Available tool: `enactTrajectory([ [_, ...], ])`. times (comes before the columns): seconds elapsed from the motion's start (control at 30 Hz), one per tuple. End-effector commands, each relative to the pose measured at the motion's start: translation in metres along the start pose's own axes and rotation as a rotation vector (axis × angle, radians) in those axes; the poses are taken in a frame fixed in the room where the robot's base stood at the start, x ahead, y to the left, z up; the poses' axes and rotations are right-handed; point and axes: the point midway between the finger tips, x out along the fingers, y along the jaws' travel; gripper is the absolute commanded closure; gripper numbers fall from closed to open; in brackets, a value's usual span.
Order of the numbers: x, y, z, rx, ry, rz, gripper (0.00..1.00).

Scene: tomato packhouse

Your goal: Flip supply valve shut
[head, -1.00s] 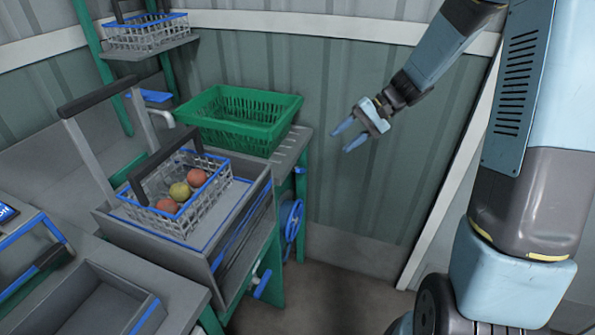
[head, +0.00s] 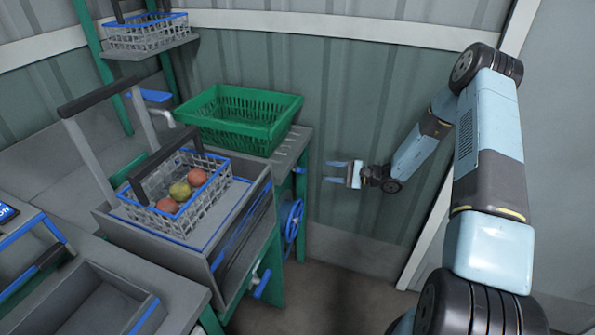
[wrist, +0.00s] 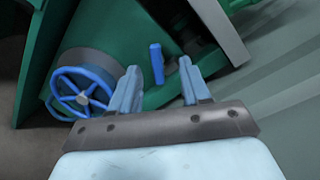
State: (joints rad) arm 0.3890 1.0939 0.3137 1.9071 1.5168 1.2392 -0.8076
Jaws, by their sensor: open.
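A small blue lever handle (head: 299,170) sits on the green bench frame below the crate. It also shows in the wrist view (wrist: 157,63), between and beyond my fingertips. A blue handwheel (head: 293,222) is lower on the same bench side, and it shows at the left of the wrist view (wrist: 82,90). Another blue lever (head: 262,284) is on the bench's lower front. No label shows which is the supply valve. My gripper (head: 328,171) is open and empty, pointing left at the small lever, with a gap between them.
A green crate (head: 215,137) stands on the bench above the small lever. A wire basket (head: 190,212) with tomatoes sits on the weighing stand in front. Corrugated wall (head: 350,110) is close behind my gripper. The floor at the right of the bench is clear.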

Motion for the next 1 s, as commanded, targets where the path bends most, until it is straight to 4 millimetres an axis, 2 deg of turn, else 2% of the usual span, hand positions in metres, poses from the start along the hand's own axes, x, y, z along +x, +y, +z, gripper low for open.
enactTrajectory([
  [0.1, 0.0, 0.016, -0.019, 0.032, 0.028, -0.06, 0.53],
  [0.2, -0.001, 0.024, -0.028, 0.047, 0.044, -0.091, 0.53],
  [0.43, 0.009, 0.027, -0.034, 0.053, 0.052, -0.11, 0.53],
  [0.57, 0.026, 0.025, -0.034, 0.052, 0.05, -0.109, 0.53],
  [1.0, 0.102, 0.017, -0.038, 0.053, 0.05, -0.108, 0.53],
])
